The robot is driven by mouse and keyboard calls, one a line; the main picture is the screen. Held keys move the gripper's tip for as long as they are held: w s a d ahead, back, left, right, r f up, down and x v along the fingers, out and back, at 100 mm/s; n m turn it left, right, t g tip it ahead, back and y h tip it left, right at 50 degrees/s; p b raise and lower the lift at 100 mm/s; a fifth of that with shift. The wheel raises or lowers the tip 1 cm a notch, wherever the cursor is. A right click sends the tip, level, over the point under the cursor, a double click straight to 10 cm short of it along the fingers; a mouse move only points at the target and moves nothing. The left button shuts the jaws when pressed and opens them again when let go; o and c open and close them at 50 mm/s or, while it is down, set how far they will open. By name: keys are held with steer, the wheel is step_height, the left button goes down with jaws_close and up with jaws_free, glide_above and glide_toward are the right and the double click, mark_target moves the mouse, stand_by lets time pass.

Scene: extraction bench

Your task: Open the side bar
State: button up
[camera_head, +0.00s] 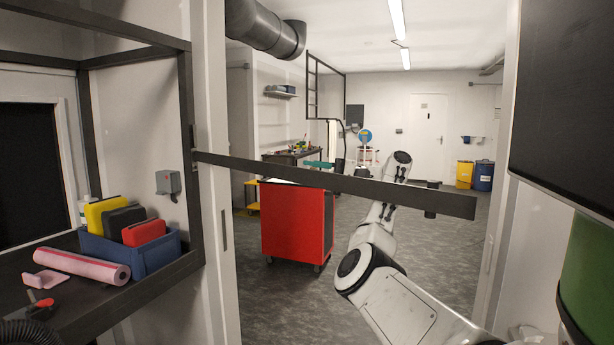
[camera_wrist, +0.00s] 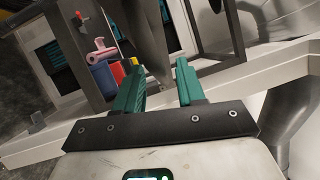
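The side bar (camera_head: 330,182) is a long dark flat bar. It runs from the dark frame post at the left across the doorway, with its free end at the right. A short dark knob (camera_head: 431,202) sits near that end. My gripper (camera_head: 318,165) shows as teal fingers just above and behind the bar's middle; the bar hides part of it. In the wrist view my gripper (camera_wrist: 162,70) is open, with a clear gap between its fingers. A dark strip, seemingly the bar (camera_wrist: 150,38), shows at that gap; I cannot tell whether it lies between the fingertips or beyond them.
A shelf (camera_head: 150,290) at the left holds a blue bin (camera_head: 140,258) and a pink roll (camera_head: 85,265). A red cabinet (camera_head: 290,222) stands behind the bar. Yellow (camera_head: 464,174) and blue bins (camera_head: 483,177) stand far back. The floor right of the cabinet is open.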

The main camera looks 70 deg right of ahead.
steer(key=b+v, duration=0.2)
steer(key=v, duration=0.7)
steer(key=shift+c, duration=0.4)
